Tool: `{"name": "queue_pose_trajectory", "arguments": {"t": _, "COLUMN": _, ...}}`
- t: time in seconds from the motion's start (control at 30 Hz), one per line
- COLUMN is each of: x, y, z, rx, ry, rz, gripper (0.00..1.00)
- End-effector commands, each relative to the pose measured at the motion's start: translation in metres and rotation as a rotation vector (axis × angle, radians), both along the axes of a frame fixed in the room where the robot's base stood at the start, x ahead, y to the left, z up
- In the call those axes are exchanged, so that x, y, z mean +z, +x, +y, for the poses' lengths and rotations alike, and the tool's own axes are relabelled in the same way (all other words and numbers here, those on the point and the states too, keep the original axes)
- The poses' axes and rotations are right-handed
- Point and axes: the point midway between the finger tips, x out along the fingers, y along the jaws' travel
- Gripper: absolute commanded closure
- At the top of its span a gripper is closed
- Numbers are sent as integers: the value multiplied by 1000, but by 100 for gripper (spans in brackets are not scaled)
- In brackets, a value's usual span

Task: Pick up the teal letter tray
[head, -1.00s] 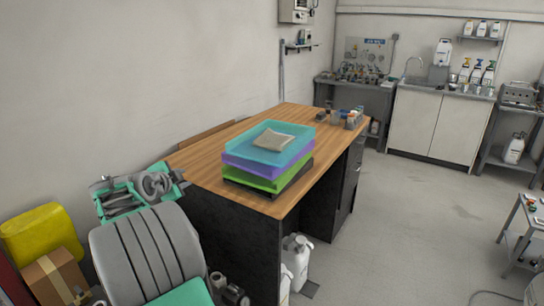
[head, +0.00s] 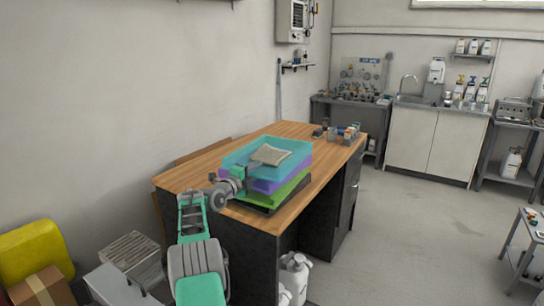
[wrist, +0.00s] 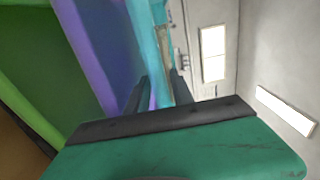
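The teal letter tray (head: 235,160) is the top tray of a stack on the wooden desk, and a beige paper pad (head: 268,155) lies in it. A purple tray (head: 262,187) and a green tray (head: 285,190) are below it. My gripper (head: 249,170) is at the near left side of the teal tray, at rim height. In the wrist view my gripper (wrist: 160,85) has its two dark fingers apart, with the teal wall (wrist: 143,40) running between them. Whether the fingers touch the wall cannot be seen.
The wooden desk (head: 190,178) has bare top left of the stack. Small items in a clear holder (head: 345,133) stand at its far right end. A yellow container (head: 32,255) and a cardboard box (head: 42,290) are at the lower left.

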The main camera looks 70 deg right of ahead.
Motion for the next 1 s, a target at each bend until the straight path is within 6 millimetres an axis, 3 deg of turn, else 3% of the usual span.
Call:
{"name": "queue_pose_trajectory", "arguments": {"t": 0.3, "x": 0, "y": -1, "z": -10, "rx": 1, "ry": 1, "rz": 1, "gripper": 71}}
{"name": "queue_pose_trajectory", "arguments": {"t": 0.67, "x": -2, "y": -1, "z": -9, "rx": 1, "ry": 3, "rz": 3, "gripper": 100}}
{"name": "queue_pose_trajectory", "arguments": {"t": 1.0, "x": -6, "y": -1, "z": -9, "rx": 1, "ry": 9, "rz": 6, "gripper": 100}}
